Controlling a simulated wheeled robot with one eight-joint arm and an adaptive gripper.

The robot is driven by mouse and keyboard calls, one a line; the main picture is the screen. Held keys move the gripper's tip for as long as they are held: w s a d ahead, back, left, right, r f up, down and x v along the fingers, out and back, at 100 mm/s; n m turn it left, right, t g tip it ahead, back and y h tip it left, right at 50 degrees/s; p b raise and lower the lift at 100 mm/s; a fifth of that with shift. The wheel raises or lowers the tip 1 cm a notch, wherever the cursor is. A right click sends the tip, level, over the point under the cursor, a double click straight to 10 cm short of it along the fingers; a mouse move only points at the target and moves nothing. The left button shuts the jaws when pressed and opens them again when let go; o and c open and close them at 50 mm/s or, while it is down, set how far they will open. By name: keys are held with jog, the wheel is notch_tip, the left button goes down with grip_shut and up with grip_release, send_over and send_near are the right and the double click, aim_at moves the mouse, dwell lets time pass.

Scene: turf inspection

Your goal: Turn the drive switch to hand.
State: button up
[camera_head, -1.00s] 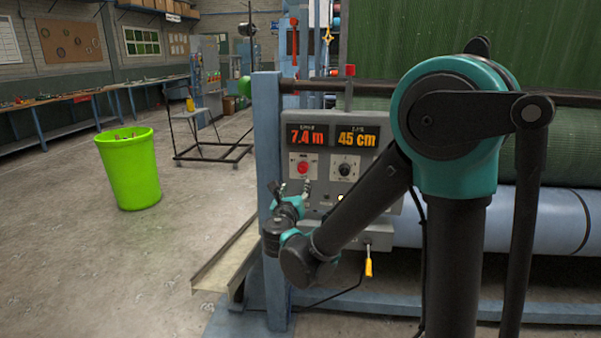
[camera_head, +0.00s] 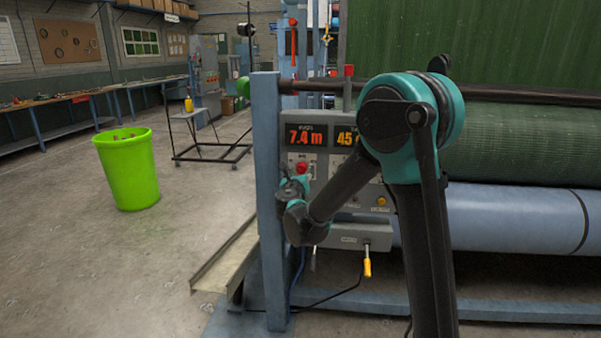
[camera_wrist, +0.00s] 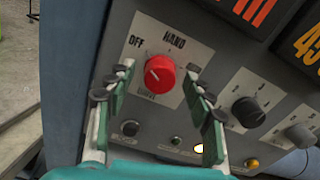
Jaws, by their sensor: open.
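The drive switch is a round red knob (camera_wrist: 160,74) on a pale plate marked OFF at upper left and HAND at the top in the wrist view. A white mark shows on the knob's left part; its exact setting is hard to read. The red knob also shows on the control panel in the head view (camera_head: 302,168). My gripper (camera_wrist: 158,82) is open, with one finger on each side of the knob in the picture and no clear contact. In the head view my gripper (camera_head: 296,184) is just below the knob, partly hidden by its own wrist.
The display (camera_head: 305,137) reads 7.4 m. A blue post (camera_head: 268,200) stands left of the panel. A green bin (camera_head: 128,170) stands on open floor.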

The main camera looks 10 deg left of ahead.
jog(key=c, duration=1.2)
jog(key=shift+o, duration=0.2)
jog(key=shift+m, duration=0.3)
jog(key=m, duration=0.5)
jog(key=shift+m, duration=0.3)
jog(key=m, duration=0.5)
jog(key=shift+m, duration=0.4)
jog(key=o, duration=1.2)
jog(key=shift+c, duration=0.2)
